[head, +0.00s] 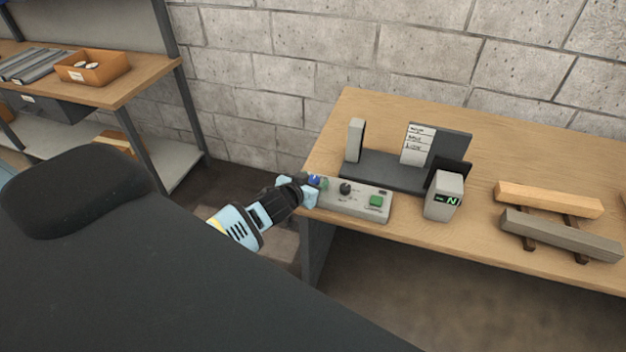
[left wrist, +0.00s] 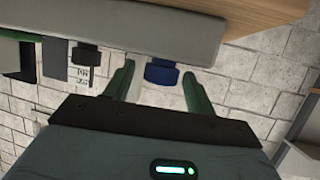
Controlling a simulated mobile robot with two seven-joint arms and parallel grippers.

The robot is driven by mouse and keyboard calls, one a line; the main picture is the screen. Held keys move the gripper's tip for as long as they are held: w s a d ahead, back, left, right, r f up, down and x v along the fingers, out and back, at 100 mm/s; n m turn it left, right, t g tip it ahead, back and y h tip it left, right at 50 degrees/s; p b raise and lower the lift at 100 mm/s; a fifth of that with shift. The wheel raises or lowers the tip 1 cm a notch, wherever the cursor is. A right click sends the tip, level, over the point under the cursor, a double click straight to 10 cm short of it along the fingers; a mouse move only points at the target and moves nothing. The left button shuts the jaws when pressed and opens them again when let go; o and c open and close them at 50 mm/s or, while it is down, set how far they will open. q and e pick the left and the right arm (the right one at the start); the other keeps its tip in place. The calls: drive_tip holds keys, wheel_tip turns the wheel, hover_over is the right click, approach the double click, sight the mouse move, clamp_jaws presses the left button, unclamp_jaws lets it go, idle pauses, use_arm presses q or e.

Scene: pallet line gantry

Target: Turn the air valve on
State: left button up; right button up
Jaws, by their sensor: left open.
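The air valve looks to be the blue knob (head: 314,181) at the left end of the grey control box (head: 361,208), on the bench's front left corner. My left gripper (head: 308,187) is at this end of the box and partly covers the knob. In the left wrist view the blue knob (left wrist: 161,72) sits between the two green fingers of the open left gripper (left wrist: 158,80), with a gap on each side. The knob's on or off marking cannot be read. My right gripper is not in view.
The box also carries a black knob (head: 345,188) and a green button (head: 376,201). A grey meter (head: 443,197) stands to the right, and a dark stand (head: 385,172) is behind. Wooden and grey bars (head: 549,199) lie farther right. A shelf (head: 140,82) stands at the left.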

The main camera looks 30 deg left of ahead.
use_arm(q)
drive_tip(key=shift+w+f, duration=0.1)
drive_tip(key=shift+w, duration=0.1)
drive_tip(key=shift+c, duration=0.5)
drive_tip(key=c, duration=0.9)
